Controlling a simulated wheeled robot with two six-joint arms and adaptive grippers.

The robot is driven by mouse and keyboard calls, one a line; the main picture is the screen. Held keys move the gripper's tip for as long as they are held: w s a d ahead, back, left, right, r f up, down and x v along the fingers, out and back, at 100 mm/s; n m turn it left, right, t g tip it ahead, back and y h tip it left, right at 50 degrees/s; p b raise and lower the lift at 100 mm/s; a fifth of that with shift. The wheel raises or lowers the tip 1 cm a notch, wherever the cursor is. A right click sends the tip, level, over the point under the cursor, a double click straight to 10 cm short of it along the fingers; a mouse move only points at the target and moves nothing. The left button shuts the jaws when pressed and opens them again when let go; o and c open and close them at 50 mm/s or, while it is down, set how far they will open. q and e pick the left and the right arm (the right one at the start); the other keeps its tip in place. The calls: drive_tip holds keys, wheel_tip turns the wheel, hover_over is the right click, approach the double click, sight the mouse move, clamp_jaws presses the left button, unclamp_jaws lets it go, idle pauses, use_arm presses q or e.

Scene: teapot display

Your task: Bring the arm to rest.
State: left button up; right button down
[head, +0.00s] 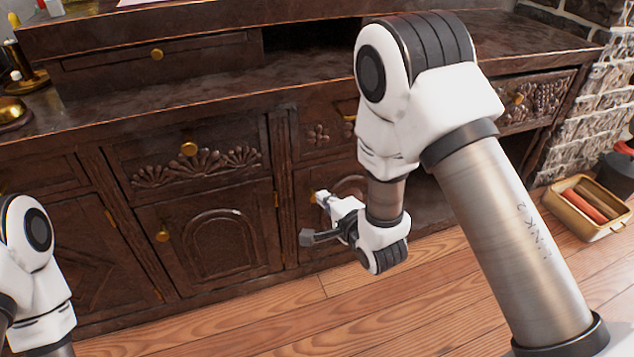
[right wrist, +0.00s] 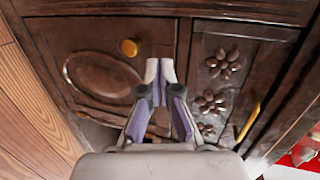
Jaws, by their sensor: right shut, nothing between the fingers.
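My right arm reaches forward and down across the head view. Its gripper (head: 324,203) is small and partly turned away, in front of the dark carved wooden cabinet (head: 221,240). In the right wrist view the fingers of the right gripper (right wrist: 160,72) are together at the tips, with nothing between them. The cabinet front (right wrist: 190,90) lies beyond the fingertips, with a round brass knob (right wrist: 128,47) to their left. I cannot tell the exact gap to the cabinet. Only part of my left arm shows at the left edge of the head view; its gripper is out of view.
The cabinet has drawers and doors with brass knobs (head: 189,148). A brass box (head: 583,208) with reddish contents stands on the floor at the right. Bare wooden floor (head: 290,315) lies in front. Small brass items (head: 12,112) stand on the top at the left.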

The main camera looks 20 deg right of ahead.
drive_tip(key=s+d+f+n+g+h+p, duration=0.1)
drive_tip(key=s+d+f+n+g, duration=0.1)
drive_tip(key=s+f+n+g, duration=0.65)
drive_tip(key=s+d+f+n+g+p, duration=0.15)
drive_tip(key=s+f, duration=0.35)
drive_tip(key=s, duration=0.9)
drive_tip(key=s+d+f+n+g+h+p, duration=0.15)
drive_tip(key=s+f+n+g, duration=0.4)
drive_tip(key=s, duration=0.55)
wheel_tip(320, 180, up, 36)
drive_tip(key=t+p, duration=0.1)
drive_tip(key=p, duration=3.6)
drive_tip(key=shift+w+r, duration=0.15)
drive_tip(key=shift+r, duration=0.1)
drive_tip(key=shift+n+y, duration=0.25)
